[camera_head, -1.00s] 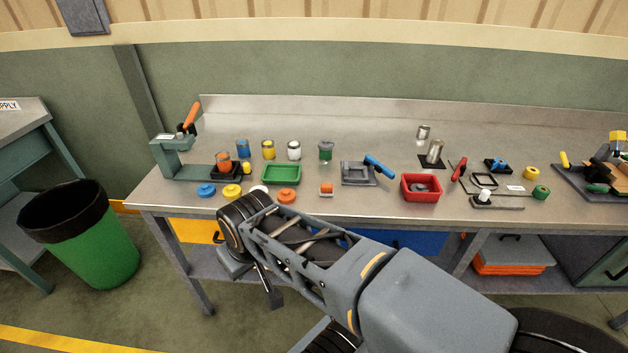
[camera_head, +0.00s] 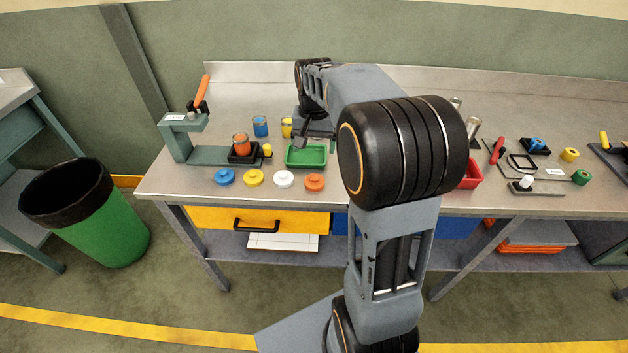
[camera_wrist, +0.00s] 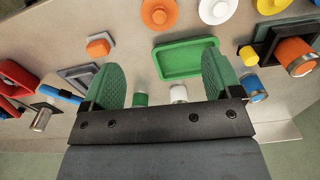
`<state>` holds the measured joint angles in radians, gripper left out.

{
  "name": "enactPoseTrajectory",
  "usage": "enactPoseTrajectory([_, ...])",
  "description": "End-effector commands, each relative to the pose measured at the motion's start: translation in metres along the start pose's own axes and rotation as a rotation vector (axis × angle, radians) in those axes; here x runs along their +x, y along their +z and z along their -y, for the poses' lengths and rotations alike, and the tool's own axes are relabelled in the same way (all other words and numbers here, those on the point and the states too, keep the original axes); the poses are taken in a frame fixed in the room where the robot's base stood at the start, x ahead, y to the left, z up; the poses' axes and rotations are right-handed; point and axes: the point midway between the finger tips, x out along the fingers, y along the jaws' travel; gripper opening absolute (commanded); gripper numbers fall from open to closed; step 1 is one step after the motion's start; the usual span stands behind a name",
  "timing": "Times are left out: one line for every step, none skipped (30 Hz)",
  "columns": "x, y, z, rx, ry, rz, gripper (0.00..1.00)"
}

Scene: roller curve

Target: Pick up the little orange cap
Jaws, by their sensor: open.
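A small orange block-like piece (camera_wrist: 98,46) with a pale edge lies on the bench, left of the green tray (camera_wrist: 156,73) in the wrist view. In the head view my arm hides it. A larger round orange lid with a knob (camera_head: 314,182) lies at the bench's front edge; it also shows at the top of the wrist view (camera_wrist: 158,13). I cannot tell for certain which is the little orange cap; the small piece fits that best. My gripper (camera_wrist: 160,68) is open and empty above the bench, its green fingers on either side of the tray.
White (camera_head: 284,179), yellow (camera_head: 253,177) and blue (camera_head: 224,176) lids line the front edge. Jars stand behind the tray. A red bin (camera_head: 471,176) is partly behind my arm.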

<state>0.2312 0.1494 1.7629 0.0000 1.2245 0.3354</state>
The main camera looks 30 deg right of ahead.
Motion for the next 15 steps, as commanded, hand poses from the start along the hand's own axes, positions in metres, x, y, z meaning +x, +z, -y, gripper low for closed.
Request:
enactPoseTrajectory([0.009, -0.002, 0.000, 0.006, 0.003, 0.007, 0.84])
enactPoseTrajectory([0.014, -0.002, 0.000, 0.008, 0.004, 0.010, 0.84])
enactPoseTrajectory([0.022, -0.002, 0.000, 0.009, 0.004, 0.010, 0.84])
enactPoseTrajectory([0.027, -0.002, 0.000, 0.009, 0.004, 0.011, 0.84])
enactPoseTrajectory([0.033, -0.002, 0.000, 0.009, 0.004, 0.010, 0.84])
enactPoseTrajectory([0.040, -0.002, 0.000, 0.008, 0.004, 0.010, 0.84])
enactPoseTrajectory([0.045, -0.002, 0.000, 0.007, 0.003, 0.009, 0.84])
enactPoseTrajectory([0.050, -0.002, 0.000, 0.007, 0.003, 0.009, 0.84])
enactPoseTrajectory([0.056, -0.002, 0.001, 0.006, 0.003, 0.009, 0.84])
enactPoseTrajectory([0.060, -0.002, 0.001, 0.006, 0.003, 0.009, 0.84])
enactPoseTrajectory([0.064, -0.002, 0.001, 0.006, 0.003, 0.008, 0.84])
enactPoseTrajectory([0.068, -0.002, 0.001, 0.005, 0.003, 0.008, 0.84])
enactPoseTrajectory([0.071, -0.002, 0.001, 0.005, 0.003, 0.007, 0.84])
enactPoseTrajectory([0.073, -0.002, 0.001, 0.005, 0.002, 0.006, 0.84])
enactPoseTrajectory([0.075, -0.002, 0.001, 0.005, 0.002, 0.006, 0.84])
